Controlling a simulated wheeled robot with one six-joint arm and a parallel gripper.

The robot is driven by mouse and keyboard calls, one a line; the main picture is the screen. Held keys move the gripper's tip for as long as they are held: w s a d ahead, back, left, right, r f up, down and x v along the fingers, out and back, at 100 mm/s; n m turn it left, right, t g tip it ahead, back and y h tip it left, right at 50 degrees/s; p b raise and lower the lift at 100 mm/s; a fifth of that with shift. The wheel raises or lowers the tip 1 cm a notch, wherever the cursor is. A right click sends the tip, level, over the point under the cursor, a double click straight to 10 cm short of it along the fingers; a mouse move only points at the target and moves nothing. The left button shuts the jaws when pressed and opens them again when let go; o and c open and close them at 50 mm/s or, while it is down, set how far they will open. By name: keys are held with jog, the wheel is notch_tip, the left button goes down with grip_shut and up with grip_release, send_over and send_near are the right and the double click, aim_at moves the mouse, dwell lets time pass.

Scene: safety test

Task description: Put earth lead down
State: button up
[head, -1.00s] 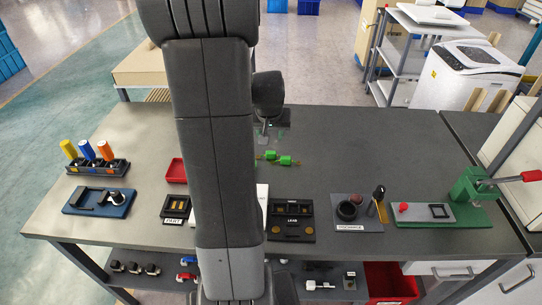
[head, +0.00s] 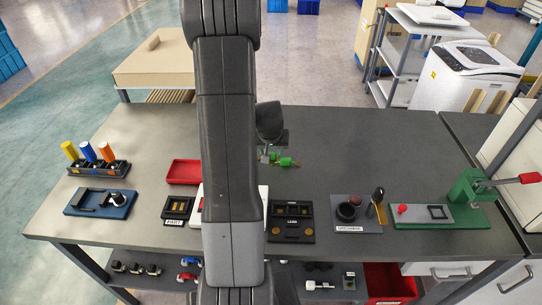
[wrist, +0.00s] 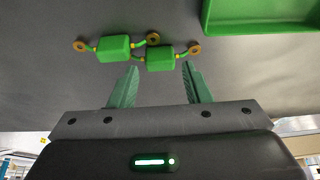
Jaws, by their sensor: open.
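Two green blocks with short leads and brass rings lie on the grey bench. In the wrist view the left green block (wrist: 114,48) and the right green block (wrist: 160,58) sit side by side, and I cannot tell whether they are joined or overlapping. My gripper (wrist: 160,72) is open, its two green fingers apart with nothing between them. The blocks show just beyond the fingertips. In the head view the gripper (head: 271,145) is low over the bench, and one green block (head: 286,162) shows beside it while the other is partly hidden.
A green tray (wrist: 262,27) shows at the wrist view's upper right. In the head view, a red tray (head: 183,172), a blue fixture (head: 100,203), a black fixture (head: 291,222) and a green press (head: 470,190) stand on the bench. The bench's back right (head: 370,145) is clear.

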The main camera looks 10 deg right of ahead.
jog(key=shift+x, duration=1.55)
jog(key=c, duration=0.8)
jog(key=shift+r, duration=0.1)
